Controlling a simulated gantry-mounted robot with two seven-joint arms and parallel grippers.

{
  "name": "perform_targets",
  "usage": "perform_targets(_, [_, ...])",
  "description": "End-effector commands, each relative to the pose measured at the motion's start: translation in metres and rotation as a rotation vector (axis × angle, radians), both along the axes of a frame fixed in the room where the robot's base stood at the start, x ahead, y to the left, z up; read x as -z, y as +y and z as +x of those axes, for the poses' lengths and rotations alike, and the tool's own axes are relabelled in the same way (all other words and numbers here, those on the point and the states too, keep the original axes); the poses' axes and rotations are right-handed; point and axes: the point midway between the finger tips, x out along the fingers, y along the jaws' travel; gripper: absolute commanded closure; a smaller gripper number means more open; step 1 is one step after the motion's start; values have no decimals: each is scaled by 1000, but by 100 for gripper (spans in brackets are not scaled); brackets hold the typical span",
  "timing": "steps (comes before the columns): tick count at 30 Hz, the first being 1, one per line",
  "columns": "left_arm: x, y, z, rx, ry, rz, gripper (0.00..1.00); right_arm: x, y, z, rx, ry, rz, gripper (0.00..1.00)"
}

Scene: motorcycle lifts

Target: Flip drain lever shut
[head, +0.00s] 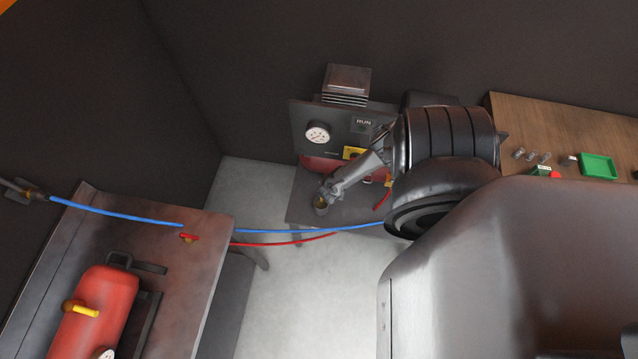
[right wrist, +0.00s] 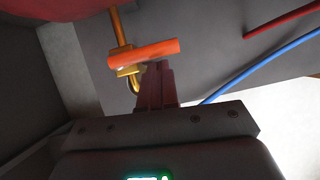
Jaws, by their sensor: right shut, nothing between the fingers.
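The drain lever (right wrist: 145,53) is an orange-red bar on a brass valve (right wrist: 121,30) below a red tank (right wrist: 55,8) in the right wrist view. The bar lies crosswise to the brass pipe, slightly tilted. My right gripper (right wrist: 158,68) is shut and empty, its fingertips right at the lower edge of the bar. I cannot tell whether they touch it. In the head view my right arm (head: 445,140) reaches over to the back bench; its fingers and the lever cannot be made out there. My left gripper is not in view.
A back panel has a gauge (head: 318,133). A blue hose (head: 120,216) and red hose (head: 285,243) cross the gap between benches. Another red tank (head: 95,310) is at left. A wooden bench (head: 560,125) with a green tray (head: 599,166) is at right. Pale floor (head: 300,300) shows between.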

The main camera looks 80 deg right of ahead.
Motion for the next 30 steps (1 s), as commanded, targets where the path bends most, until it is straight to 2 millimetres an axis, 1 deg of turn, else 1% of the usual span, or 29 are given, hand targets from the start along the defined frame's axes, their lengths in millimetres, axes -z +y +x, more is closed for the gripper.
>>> perform_targets(6, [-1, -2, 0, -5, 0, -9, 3, 0, -3, -5, 8, 0, 0, 100])
perform_targets(20, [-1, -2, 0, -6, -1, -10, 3, 0, -2, -5, 10, 0, 0, 100])
perform_targets(25, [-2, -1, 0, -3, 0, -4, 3, 2, 6, -5, 11, 0, 2, 100])
perform_targets(30, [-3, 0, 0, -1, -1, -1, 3, 7, 24, -5, 14, -1, 3, 100])
